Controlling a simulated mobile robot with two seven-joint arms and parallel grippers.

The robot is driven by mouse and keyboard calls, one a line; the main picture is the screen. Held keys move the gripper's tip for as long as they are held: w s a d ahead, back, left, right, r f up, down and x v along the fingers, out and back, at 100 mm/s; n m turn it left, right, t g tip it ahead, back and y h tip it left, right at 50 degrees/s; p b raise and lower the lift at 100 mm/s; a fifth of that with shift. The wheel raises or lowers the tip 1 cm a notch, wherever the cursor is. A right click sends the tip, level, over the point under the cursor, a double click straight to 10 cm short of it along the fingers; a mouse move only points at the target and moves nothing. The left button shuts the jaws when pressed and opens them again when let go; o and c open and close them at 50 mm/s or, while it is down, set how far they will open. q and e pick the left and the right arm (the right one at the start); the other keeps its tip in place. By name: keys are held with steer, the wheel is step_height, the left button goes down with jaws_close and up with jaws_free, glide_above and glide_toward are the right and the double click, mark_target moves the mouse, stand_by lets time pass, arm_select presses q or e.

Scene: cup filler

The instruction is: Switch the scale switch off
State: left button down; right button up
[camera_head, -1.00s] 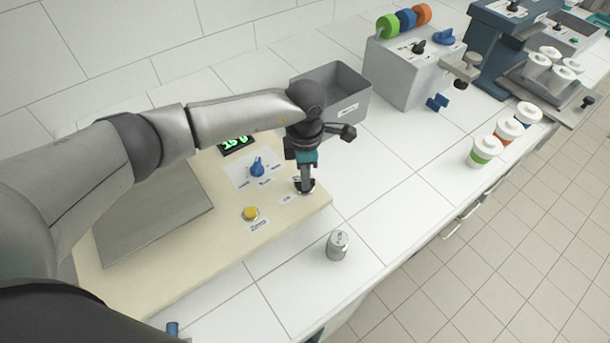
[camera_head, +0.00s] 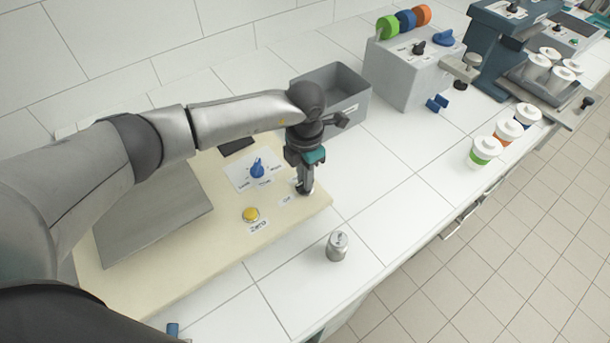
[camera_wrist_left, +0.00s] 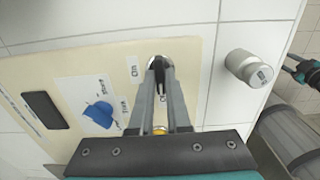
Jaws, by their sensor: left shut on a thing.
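The scale is a beige board (camera_head: 190,270) with a grey weighing plate (camera_head: 150,222) and a dark, blank display (camera_head: 237,146). Its small switch (camera_wrist_left: 157,63) is black on a round metal base at the board's right end. My left gripper (camera_head: 304,188) points down at it, with its fingers shut on the switch; they hide much of it. The left gripper also shows in the left wrist view (camera_wrist_left: 160,80). In that view, a teal and black part at the right edge looks like my right gripper (camera_wrist_left: 305,72); its jaws are unclear.
A blue knob (camera_head: 257,169) and a yellow Zero button (camera_head: 250,214) are on the board beside the switch. A metal weight (camera_head: 338,247) stands on the counter in front. A grey bin (camera_head: 348,92) is behind my gripper. Lidded cups (camera_head: 485,150) stand farther right.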

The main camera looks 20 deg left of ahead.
arm_select(q)
steer(key=c, duration=0.9)
jaws_free()
step_height(320, 180, up, 15)
steer(key=shift+r, duration=0.2)
